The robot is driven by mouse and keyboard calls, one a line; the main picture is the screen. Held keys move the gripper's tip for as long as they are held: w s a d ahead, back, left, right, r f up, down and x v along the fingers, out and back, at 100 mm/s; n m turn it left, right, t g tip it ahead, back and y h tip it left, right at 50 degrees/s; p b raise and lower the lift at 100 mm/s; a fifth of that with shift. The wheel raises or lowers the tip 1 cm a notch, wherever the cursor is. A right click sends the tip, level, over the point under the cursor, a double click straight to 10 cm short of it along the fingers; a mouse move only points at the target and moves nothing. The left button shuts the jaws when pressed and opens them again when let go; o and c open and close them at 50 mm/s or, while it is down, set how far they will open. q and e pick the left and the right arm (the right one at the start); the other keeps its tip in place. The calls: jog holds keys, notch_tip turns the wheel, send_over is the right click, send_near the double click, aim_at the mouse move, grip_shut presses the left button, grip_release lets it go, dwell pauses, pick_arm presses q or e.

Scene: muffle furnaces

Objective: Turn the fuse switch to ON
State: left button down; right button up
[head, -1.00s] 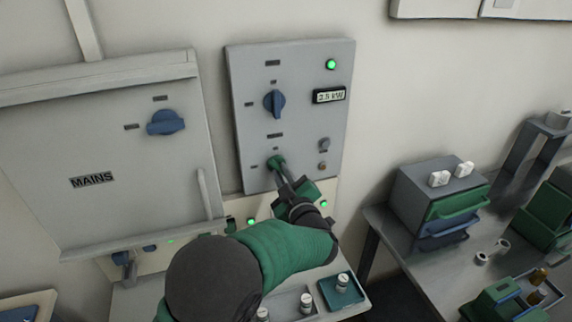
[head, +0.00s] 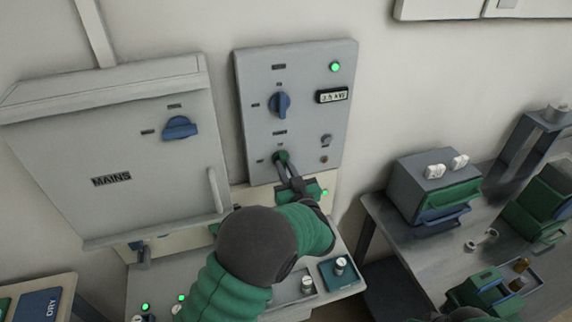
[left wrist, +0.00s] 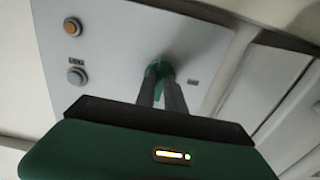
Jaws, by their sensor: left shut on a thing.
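The fuse switch is a green rotary knob (head: 281,157) low on the left of the grey wall panel (head: 310,120). My left gripper (head: 287,166) reaches up to it and is shut on it. In the left wrist view the two dark fingers (left wrist: 160,85) close around the green knob (left wrist: 156,70), which they partly hide. The knob's exact angle cannot be told. A blue rotary switch (head: 279,104) above it stands upright. A green lamp (head: 336,67) glows at the panel's upper right.
A grey MAINS box (head: 110,150) with a blue switch (head: 180,127) is left of the panel. A console (head: 345,250) with small knobs lies below. A side table (head: 400,230) at right holds a drawer unit (head: 435,185) and a green-handled tray.

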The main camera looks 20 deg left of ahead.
pick_arm(q)
jog(key=shift+w+r, duration=0.1)
jog(key=shift+r, duration=0.25)
jog(key=c, duration=1.4)
grip_release()
jog(key=shift+f, duration=0.15)
jog(key=shift+c, duration=0.2)
jog(key=shift+f, duration=0.15)
